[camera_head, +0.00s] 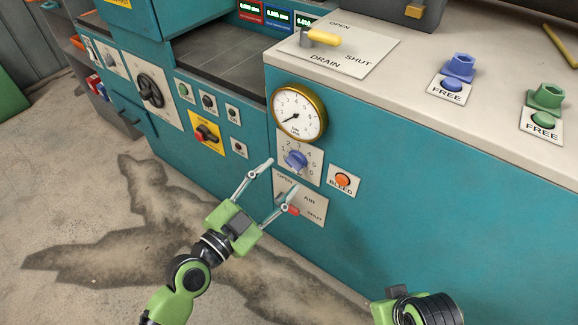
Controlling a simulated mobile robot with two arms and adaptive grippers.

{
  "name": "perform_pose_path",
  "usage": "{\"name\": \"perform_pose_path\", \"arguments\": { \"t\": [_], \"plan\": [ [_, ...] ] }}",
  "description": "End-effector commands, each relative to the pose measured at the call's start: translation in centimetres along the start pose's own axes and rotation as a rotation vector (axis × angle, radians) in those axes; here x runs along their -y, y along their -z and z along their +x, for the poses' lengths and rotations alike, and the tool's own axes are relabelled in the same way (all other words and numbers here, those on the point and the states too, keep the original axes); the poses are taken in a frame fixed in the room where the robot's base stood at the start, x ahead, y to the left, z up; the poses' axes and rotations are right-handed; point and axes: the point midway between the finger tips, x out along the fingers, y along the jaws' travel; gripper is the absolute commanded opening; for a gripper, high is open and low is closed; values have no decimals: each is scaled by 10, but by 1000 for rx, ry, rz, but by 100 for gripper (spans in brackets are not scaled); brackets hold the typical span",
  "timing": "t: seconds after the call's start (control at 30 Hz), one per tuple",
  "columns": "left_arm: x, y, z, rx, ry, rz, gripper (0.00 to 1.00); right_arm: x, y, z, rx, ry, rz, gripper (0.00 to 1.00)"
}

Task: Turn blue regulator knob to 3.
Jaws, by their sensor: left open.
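The blue regulator knob (296,160) sits on a white numbered plate (314,158) on the teal machine front, below the round gauge. Digits ring the knob, but which one it points to is too small to tell. My left gripper (283,174) is open, its two long fingers reaching up toward the knob from below left. The fingertips show just left of and below the knob, with nothing between them; contact cannot be told. Part of my right arm shows at the bottom right, with its gripper out of view.
A brass-rimmed gauge (299,113) is above the knob. An orange BLEED button (343,180) is to its right. A red-handled air valve (290,210) lies below, close to the lower finger. A yellow drain lever (322,37) and blue and green fittings stand on the top.

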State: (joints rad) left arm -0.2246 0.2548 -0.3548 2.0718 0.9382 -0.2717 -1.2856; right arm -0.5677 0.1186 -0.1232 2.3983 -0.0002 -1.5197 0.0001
Motion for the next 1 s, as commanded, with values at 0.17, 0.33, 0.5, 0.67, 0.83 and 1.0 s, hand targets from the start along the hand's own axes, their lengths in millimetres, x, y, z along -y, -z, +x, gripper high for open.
{"name": "perform_pose_path", "arguments": {
  "t": [0.17, 0.33, 0.5, 0.67, 0.83, 1.0],
  "plan": [
    [1, 0, 29, 0, 2, -2, 46, 0, 0, 5, 4, 0, 0, 0],
    [0, -1, 43, 1, 0, 0, 46, 0, 2, 5, -3, 0, -1, 0],
    [0, -1, 47, 2, -1, 1, 46, 0, 1, 6, -1, 0, -1, 0],
    [0, -1, 47, 2, -1, 1, 46, 0, 0, 8, 3, 0, -1, 0],
    [0, -1, 47, 2, -1, 1, 7, 0, -1, 8, 5, 1, -1, 0],
    [0, -1, 47, 2, -1, 0, 8, 0, -1, 8, 6, 1, -1, 0]
  ]
}}
